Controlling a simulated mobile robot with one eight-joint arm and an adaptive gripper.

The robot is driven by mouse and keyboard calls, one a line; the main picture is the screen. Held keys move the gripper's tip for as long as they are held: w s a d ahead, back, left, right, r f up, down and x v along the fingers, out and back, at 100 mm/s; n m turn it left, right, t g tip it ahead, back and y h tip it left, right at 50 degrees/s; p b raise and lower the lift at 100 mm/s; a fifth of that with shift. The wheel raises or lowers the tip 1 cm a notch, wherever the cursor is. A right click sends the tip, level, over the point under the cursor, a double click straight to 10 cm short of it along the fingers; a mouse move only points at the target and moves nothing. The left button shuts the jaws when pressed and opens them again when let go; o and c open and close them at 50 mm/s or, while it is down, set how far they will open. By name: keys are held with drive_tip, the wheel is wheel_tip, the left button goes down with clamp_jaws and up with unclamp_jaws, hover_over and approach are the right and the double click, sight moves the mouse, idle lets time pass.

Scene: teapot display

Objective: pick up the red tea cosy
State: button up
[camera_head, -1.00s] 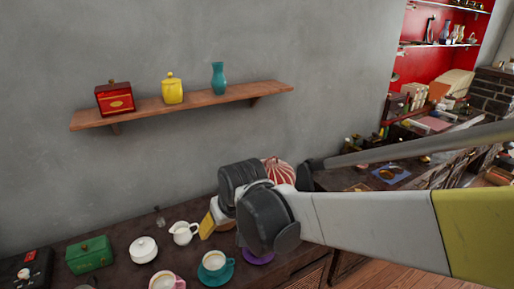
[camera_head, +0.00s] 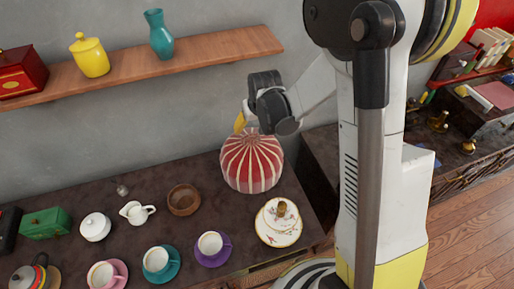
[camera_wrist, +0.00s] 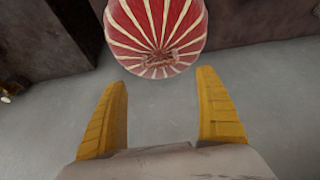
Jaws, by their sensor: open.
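The red tea cosy (camera_head: 252,165) is a round dome with white stripes. It stands upright on the dark table, near the right end by the wall. My gripper (camera_head: 240,122) is just above and behind its top in the head view, mostly hidden by my wrist; one yellow finger shows. In the wrist view my gripper (camera_wrist: 162,78) is open and empty, its two yellow fingers wide apart. The tea cosy (camera_wrist: 155,28) lies beyond the fingertips at the top of that view, not between them. I cannot tell the exact gap.
A cake stand (camera_head: 279,226) is in front of the cosy, and a wooden bowl (camera_head: 184,200) is to its left. A purple cup and saucer (camera_head: 213,247) and other tea things stand further left. A wall shelf (camera_head: 150,68) with a teal vase (camera_head: 158,36) hangs above.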

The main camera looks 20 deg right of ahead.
sight(251, 135)
drive_tip(key=x, duration=0.2)
drive_tip(key=shift+w+a+f, duration=0.1)
drive_tip(key=shift+a+f, duration=0.15)
drive_tip(key=shift+f, duration=0.1)
drive_tip(key=b+x, duration=0.1)
drive_tip(key=x, duration=0.4)
drive_tip(key=shift+d+f+b, duration=0.15)
drive_tip(key=shift+f+b, duration=0.2)
drive_tip(key=c, duration=1.6)
